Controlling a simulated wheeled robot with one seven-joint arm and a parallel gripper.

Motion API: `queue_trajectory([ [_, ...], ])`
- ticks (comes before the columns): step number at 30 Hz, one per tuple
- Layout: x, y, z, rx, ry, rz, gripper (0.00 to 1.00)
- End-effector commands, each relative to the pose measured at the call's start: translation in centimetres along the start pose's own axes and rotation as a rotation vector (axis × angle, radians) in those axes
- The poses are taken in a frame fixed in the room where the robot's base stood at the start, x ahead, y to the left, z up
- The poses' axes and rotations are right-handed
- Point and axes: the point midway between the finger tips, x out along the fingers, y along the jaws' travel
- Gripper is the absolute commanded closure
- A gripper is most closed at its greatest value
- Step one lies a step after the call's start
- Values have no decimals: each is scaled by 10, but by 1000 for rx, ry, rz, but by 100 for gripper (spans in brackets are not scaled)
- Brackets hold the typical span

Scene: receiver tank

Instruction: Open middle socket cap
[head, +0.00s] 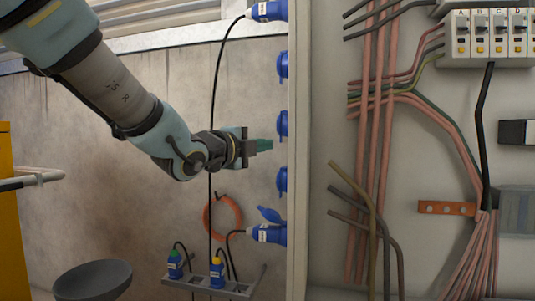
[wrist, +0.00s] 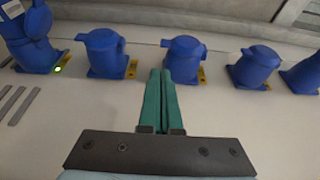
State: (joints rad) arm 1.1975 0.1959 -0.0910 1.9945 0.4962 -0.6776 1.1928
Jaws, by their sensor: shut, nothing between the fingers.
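The middle socket (head: 282,124) is a blue housing in a vertical row of several on the side of the cabinet. In the wrist view the row runs across, and the middle socket (wrist: 184,58) has its round blue cap closed. My gripper (head: 271,145) has green fingers, shut and empty. In the head view its tips point at the row, slightly below the middle socket. In the wrist view the fingertips (wrist: 161,72) overlap the lower left of the middle socket; I cannot tell whether they touch it.
Closed sockets (wrist: 103,52) and (wrist: 256,67) flank the middle one. The lowest socket (head: 268,233) has a raised cap and a cabled plug. A black cable (head: 214,90) hangs behind my gripper. A plug rack (head: 215,286) is below. The open cabinet (head: 420,150) is at right.

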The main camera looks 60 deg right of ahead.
Motion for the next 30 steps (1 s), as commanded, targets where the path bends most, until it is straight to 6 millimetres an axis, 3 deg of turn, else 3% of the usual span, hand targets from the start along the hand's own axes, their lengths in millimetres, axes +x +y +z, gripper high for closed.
queue_trajectory([
  [6,41,0,0,-3,0,1,100],
  [13,73,1,1,-4,-2,2,100],
  [18,83,1,1,-3,-2,3,100],
  [30,84,1,2,-1,-3,3,100],
])
